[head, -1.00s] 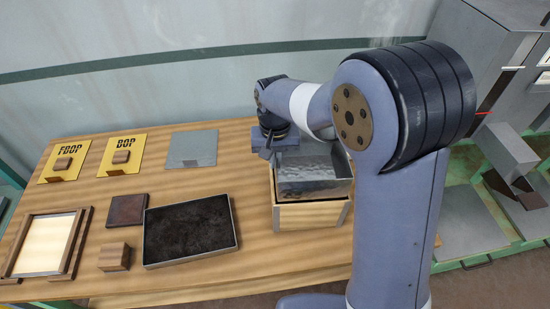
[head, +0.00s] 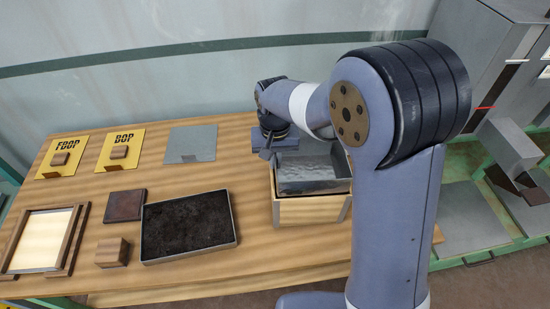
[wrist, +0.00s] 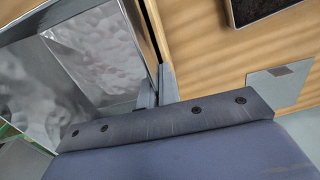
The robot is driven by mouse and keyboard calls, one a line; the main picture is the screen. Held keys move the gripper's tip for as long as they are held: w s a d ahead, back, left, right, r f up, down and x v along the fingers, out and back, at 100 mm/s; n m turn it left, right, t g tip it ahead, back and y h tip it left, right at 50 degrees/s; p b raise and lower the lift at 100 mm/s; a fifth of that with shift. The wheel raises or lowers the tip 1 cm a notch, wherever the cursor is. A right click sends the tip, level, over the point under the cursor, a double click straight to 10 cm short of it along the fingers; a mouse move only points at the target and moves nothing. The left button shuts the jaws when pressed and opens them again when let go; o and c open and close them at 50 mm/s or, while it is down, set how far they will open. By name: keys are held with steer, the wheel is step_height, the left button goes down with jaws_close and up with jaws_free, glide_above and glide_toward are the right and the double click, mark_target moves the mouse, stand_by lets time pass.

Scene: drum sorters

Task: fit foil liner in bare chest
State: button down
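The foil liner (head: 312,187), a shiny silvery open box, sits at the top of the wooden chest (head: 310,212) on the right part of the table. Its front wall stands above the chest's front rim; how deep its base reaches is hidden. My gripper (head: 267,150) is at the liner's back left. In the wrist view my gripper (wrist: 158,88) has its fingers closed on the liner's side wall. The liner's crinkled inside (wrist: 95,55) fills the left of that view, and it looks empty.
A dark-filled tray (head: 188,228), a brown block (head: 112,252), a dark square plate (head: 125,206) and a framed pale panel (head: 40,240) lie on the table's left. Yellow signs FDOP (head: 62,160) and BOP (head: 120,150) and a grey plate (head: 191,144) lie behind.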

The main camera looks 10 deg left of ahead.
steer(key=shift+f, duration=0.35)
steer(key=c, duration=1.6)
jaws_free()
step_height(320, 180, up, 11)
steer(key=shift+f+b, duration=0.1)
steer(key=shift+b, duration=0.4)
step_height(320, 180, down, 10)
steer(key=shift+p, duration=0.6)
steer(key=shift+f, duration=0.1)
